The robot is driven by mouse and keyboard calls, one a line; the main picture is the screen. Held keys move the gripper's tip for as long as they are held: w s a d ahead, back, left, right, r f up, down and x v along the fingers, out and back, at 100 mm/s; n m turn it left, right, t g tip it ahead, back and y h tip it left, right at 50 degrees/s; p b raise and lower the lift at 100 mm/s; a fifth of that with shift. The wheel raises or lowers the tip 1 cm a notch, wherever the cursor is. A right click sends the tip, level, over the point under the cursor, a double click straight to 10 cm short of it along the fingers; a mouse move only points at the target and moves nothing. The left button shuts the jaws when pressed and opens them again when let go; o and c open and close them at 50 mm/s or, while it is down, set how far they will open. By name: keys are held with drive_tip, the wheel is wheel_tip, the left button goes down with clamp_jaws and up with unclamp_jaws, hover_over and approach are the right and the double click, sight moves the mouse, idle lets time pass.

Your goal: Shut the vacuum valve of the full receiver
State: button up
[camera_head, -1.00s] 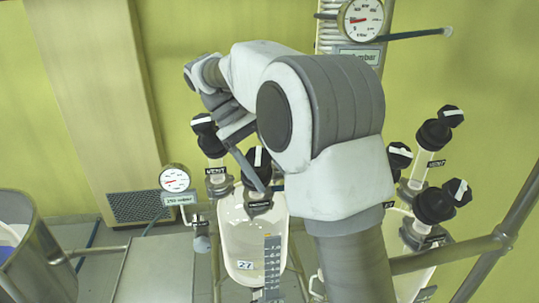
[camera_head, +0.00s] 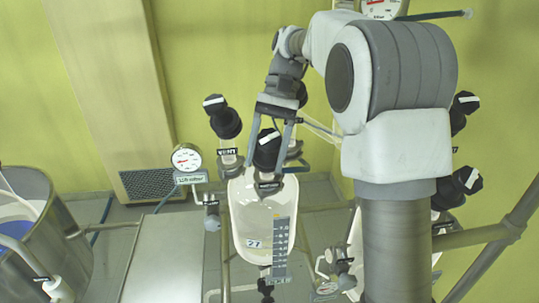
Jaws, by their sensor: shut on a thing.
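My gripper (camera_head: 265,162) reaches down from the upper middle, its two fingers on either side of a black valve knob (camera_head: 265,152) and shut on it. The knob has a white bar on top, now slanted, and sits over the top of the glass receiver (camera_head: 246,215) tagged 27. This receiver looks pale inside; I cannot tell its fill level. The small label under the gripped knob is unreadable. Beside it on the left stands a black knob (camera_head: 222,118) labelled VENT. A second receiver (camera_head: 355,240) at the right is mostly hidden by my arm.
A round gauge (camera_head: 187,158) stands left of the receiver. More black knobs (camera_head: 461,183) stand right of my arm. A steel vessel (camera_head: 30,220) is at the lower left, a metal rail (camera_head: 495,235) at the lower right. A flat panel (camera_head: 160,255) lies between vessel and receiver.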

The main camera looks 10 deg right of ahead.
drive_tip(key=shift+a+f+m+t+y, duration=0.1)
drive_tip(key=shift+a+m+t+y, duration=0.15)
drive_tip(key=shift+m+y, duration=0.6)
drive_tip(key=shift+y, duration=0.25)
drive_tip(key=o, duration=1.4)
